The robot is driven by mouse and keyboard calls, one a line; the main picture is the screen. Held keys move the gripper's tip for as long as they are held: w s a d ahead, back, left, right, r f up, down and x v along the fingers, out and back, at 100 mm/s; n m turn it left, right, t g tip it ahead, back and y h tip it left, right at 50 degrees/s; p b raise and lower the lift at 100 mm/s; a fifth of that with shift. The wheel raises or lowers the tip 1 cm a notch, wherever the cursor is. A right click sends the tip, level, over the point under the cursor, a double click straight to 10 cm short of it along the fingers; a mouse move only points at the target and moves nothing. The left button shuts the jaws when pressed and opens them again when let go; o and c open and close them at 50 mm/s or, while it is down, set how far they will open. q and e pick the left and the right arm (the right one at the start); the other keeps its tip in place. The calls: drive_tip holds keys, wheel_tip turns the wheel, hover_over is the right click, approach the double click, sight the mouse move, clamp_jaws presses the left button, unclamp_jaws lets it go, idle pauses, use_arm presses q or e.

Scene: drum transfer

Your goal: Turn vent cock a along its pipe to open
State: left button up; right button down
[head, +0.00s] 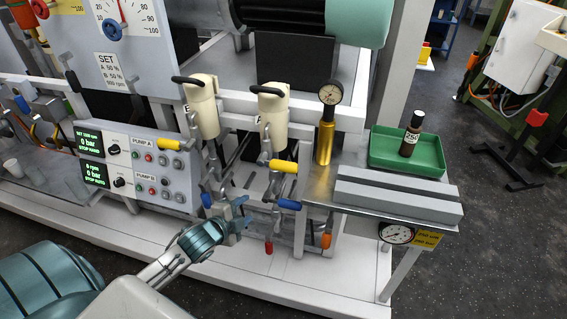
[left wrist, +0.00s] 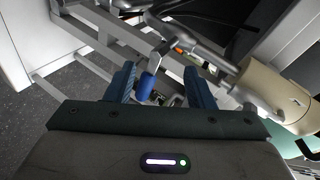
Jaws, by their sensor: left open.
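Two blue-handled levers show under the cream pump bodies in the head view: one on the right (head: 289,204) and one on the left (head: 207,200). I cannot read which is vent cock a. The right blue handle sticks out sideways from its upright pipe. My left gripper (head: 241,214) is open and empty, between the two blue handles and pointing right. In the left wrist view a blue handle (left wrist: 147,86) shows beyond and between the open jaws (left wrist: 160,84), apart from them. It looks like the right one. My right gripper is not in view.
Yellow handles (head: 283,166), a red handle (head: 268,247) and an orange handle (head: 326,241) stand close around the pipes. The cream pump body (head: 272,108) hangs above. A metal bench with a green tray (head: 428,162) and a brass gauge cylinder (head: 325,143) is to the right.

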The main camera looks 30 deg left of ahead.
sight(280, 169)
use_arm(q)
drive_tip(key=s+d+r+m+t+h, duration=0.1)
drive_tip(key=d+r+m+t+h, duration=0.3)
drive_tip(key=r, duration=1.1)
drive_tip(key=shift+m+g+y, duration=0.5)
drive_tip(key=shift+g+y, duration=0.1)
drive_tip(key=shift+g, duration=0.2)
drive_tip(key=x, duration=0.3)
drive_tip(key=d+x, duration=0.1)
drive_tip(key=x, duration=0.3)
drive_tip(key=d+p+x, duration=0.1)
drive_tip(key=x, duration=0.3)
drive_tip(key=shift+s, duration=0.2)
clamp_jaws()
